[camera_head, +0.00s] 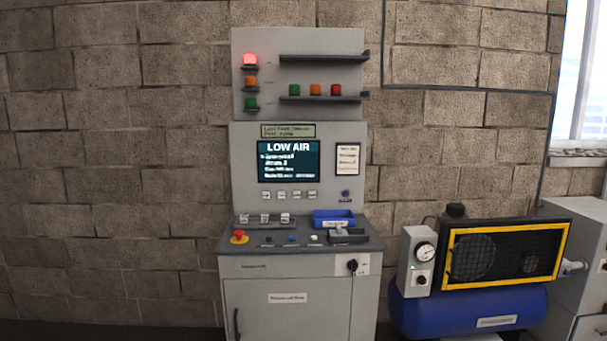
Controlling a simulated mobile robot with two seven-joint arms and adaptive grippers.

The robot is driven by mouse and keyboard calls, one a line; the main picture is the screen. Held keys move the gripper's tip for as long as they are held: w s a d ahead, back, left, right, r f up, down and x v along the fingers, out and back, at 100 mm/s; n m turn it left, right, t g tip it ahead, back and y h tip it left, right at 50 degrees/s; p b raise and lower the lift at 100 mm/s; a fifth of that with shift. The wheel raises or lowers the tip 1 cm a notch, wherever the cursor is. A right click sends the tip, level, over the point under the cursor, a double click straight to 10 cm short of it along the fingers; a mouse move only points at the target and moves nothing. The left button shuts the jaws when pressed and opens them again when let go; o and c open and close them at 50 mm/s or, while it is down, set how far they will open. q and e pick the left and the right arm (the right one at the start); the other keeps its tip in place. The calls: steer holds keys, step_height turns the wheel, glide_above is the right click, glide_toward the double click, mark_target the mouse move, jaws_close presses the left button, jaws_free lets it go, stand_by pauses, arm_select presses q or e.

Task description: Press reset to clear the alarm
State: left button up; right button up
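A grey control cabinet (298,310) stands against the wall in the middle of the view. Its screen (289,161) reads LOW AIR above several smaller lines. A red lamp (250,60) glows at the upper left of the cabinet; the orange lamp (250,82) and green lamp (250,103) below it look unlit. On the sloped console are a red mushroom button on a yellow base (239,237), a small blue button (292,238) and a white button (314,237). Their labels are too small to read, so I cannot tell which is reset. Neither gripper is in view.
A blue tray (334,225) and a lever control (346,236) sit at the console's right. A key switch (352,266) is on the front. A compressor with a blue tank (420,312) and gauge (425,252) stands to the right. The left side is bare wall.

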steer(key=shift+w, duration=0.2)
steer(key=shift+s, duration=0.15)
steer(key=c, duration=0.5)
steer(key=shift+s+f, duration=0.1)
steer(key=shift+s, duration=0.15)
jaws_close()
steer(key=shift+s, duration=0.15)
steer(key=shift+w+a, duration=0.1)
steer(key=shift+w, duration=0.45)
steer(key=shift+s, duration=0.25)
